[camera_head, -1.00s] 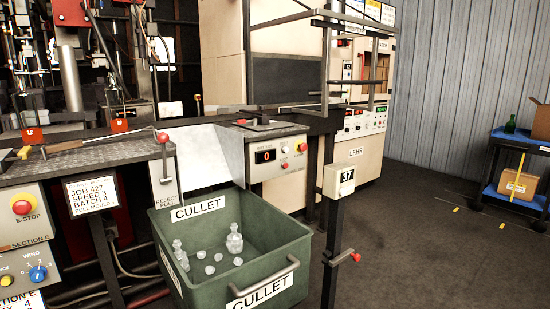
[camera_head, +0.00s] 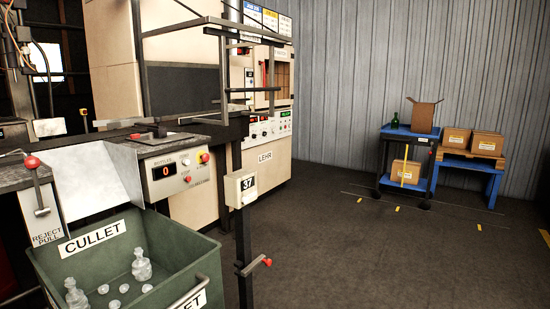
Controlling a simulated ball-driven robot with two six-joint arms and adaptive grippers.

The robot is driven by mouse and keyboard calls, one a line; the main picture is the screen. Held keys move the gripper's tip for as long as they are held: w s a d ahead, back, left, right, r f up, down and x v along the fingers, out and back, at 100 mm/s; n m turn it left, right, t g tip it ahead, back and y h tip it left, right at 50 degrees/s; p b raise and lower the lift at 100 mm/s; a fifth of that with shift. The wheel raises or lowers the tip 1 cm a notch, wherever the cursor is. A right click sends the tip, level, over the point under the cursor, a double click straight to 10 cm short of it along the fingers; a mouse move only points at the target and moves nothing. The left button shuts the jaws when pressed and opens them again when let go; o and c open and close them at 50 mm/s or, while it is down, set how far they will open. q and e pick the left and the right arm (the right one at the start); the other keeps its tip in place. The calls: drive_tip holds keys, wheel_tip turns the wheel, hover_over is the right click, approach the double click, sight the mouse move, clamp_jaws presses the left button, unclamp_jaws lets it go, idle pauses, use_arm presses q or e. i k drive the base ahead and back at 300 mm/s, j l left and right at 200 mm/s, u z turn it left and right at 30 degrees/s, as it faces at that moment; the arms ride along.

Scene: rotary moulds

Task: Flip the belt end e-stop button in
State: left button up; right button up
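A control panel (camera_head: 165,182) at the end of the belt, left of centre, has a black display reading 0. At its right end sits a red mushroom button with a yellow surround (camera_head: 204,157), which looks like the belt end e-stop. It is small in view, so I cannot tell whether it is in or out. A smaller red button (camera_head: 187,180) sits lower left of it. Neither of my grippers shows in the head view.
A green cullet bin (camera_head: 190,262) holding clear glass pieces stands below the panel. The lehr (camera_head: 265,180) is behind. The floor to the right is open, up to a blue cart (camera_head: 408,137) and loaded blue stand (camera_head: 470,168).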

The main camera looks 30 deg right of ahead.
sight(205, 158)
drive_tip(key=z, duration=0.5)
drive_tip(key=i+l, duration=0.35)
drive_tip(key=i+l+z, duration=0.15)
drive_tip(key=i+l, duration=0.15)
drive_tip(key=i, duration=0.15)
drive_tip(key=i+l, duration=0.3)
drive_tip(key=i, duration=0.15)
drive_tip(key=i+l+z, duration=0.15)
drive_tip(key=i+l, duration=0.15)
drive_tip(key=i, duration=0.1)
